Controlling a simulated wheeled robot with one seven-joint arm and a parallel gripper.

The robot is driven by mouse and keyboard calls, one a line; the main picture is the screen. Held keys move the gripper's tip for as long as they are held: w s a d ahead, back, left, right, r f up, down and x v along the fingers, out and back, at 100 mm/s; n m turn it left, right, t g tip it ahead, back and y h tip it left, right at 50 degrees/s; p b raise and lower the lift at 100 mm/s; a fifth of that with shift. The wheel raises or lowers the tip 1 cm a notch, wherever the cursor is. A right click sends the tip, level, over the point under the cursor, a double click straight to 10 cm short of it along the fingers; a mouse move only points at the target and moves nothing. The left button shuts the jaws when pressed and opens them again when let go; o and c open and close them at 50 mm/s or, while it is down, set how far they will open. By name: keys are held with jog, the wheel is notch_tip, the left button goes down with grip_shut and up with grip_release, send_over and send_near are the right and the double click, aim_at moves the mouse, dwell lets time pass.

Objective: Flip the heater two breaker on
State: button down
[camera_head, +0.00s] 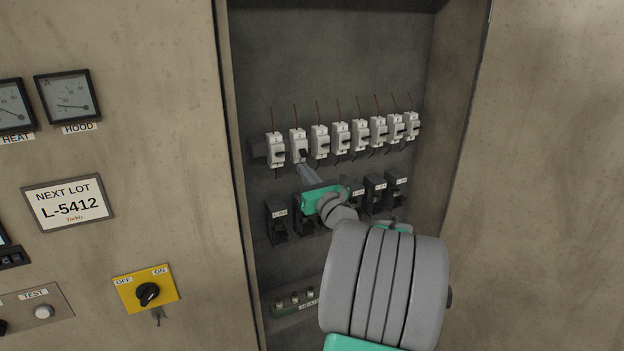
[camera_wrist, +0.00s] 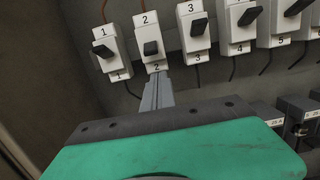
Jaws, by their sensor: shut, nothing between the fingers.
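The breaker numbered 2 (camera_head: 298,143) is white with a dark lever, second from the left in the upper row. In the wrist view the breaker (camera_wrist: 148,31) shows its lever (camera_wrist: 151,48) in the middle of its face. My gripper (camera_head: 302,164) is shut and empty, with its narrow grey fingers pointing up at this breaker. In the wrist view the fingertips (camera_wrist: 156,76) are just below the lever, over the breaker's lower edge by the lower number 2. I cannot tell whether they touch it. No heater name shows on the breaker.
Breaker 1 (camera_wrist: 105,47) stands close on the left and breaker 3 (camera_wrist: 195,29) close on the right, with several more beyond. Black labelled units (camera_head: 277,222) line a lower row, partly hidden by my arm. The cabinet's left edge (camera_head: 233,180) borders the recess.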

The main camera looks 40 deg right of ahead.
jog(key=shift+s+a+r, duration=0.15)
jog(key=shift+s+r, duration=0.25)
jog(key=shift+r, duration=0.25)
jog(key=shift+s+a+r, duration=0.15)
jog(key=shift+s+r, duration=0.25)
jog(key=shift+r, duration=0.2)
jog(key=shift+w, duration=0.1)
jog(key=shift+s+r+p, duration=0.2)
jog(key=shift+r+p, duration=0.05)
jog(key=shift+p, duration=0.65)
jog(key=p, duration=0.1)
jog(key=r+p, duration=0.1)
jog(key=p, duration=0.1)
jog(key=shift+s+r, duration=0.15)
jog(key=shift+s, duration=0.1)
jog(key=b, duration=0.3)
send_near(306, 156)
notch_tip(306, 156, up, 4)
jog(key=shift+s+a+r, duration=0.2)
jog(key=shift+s, duration=0.15)
